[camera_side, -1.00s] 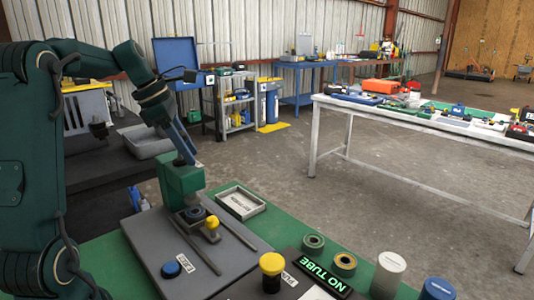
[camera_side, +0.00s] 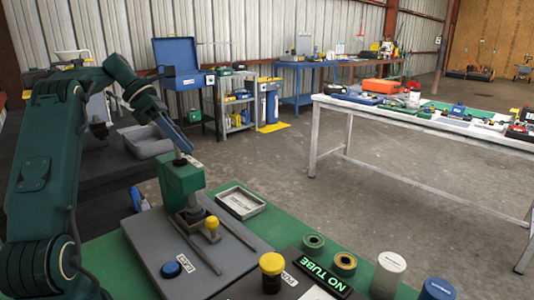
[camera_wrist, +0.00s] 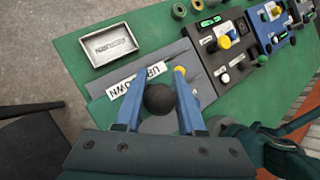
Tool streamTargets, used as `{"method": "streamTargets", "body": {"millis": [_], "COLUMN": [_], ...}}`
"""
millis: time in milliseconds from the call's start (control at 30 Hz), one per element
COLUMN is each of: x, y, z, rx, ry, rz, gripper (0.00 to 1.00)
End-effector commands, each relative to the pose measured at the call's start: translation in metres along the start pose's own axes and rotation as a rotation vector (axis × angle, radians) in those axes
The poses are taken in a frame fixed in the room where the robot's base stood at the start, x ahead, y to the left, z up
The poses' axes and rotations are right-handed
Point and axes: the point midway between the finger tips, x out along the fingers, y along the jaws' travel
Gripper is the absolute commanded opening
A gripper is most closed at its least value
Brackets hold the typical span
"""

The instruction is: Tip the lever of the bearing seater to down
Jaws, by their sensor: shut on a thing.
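The bearing seater is a green press (camera_side: 181,178) on a grey base plate (camera_side: 150,240) in the side view. Its lever ends in a dark round knob (camera_wrist: 159,99) in the wrist view. My gripper (camera_wrist: 156,80) has its two blue fingers on either side of this knob and is shut on it. In the side view my gripper (camera_side: 184,147) is just above the green press head; the knob is hidden there. A white label reading UP and DOWN (camera_wrist: 139,83) lies beyond the knob.
A grey metal tray (camera_side: 240,202) lies on the green mat behind the plate. A yellow knob (camera_side: 211,223) and a blue button (camera_side: 171,269) are on the plate. The NO TUBE display (camera_side: 327,278) and several rollers stand to the right.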

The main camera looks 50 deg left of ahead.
Motion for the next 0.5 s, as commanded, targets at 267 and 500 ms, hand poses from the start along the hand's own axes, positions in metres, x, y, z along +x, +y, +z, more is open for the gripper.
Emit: {"method": "streamTargets", "body": {"millis": [267,500], "x": [-0.0037,-0.0047], "y": [0.004,0.0047], "z": [-0.0019,-0.0021], "rx": [-0.036,-0.048], "ry": [-0.053,-0.071], "rz": [-0.071,-0.097], "gripper": [0.0,0.0]}}
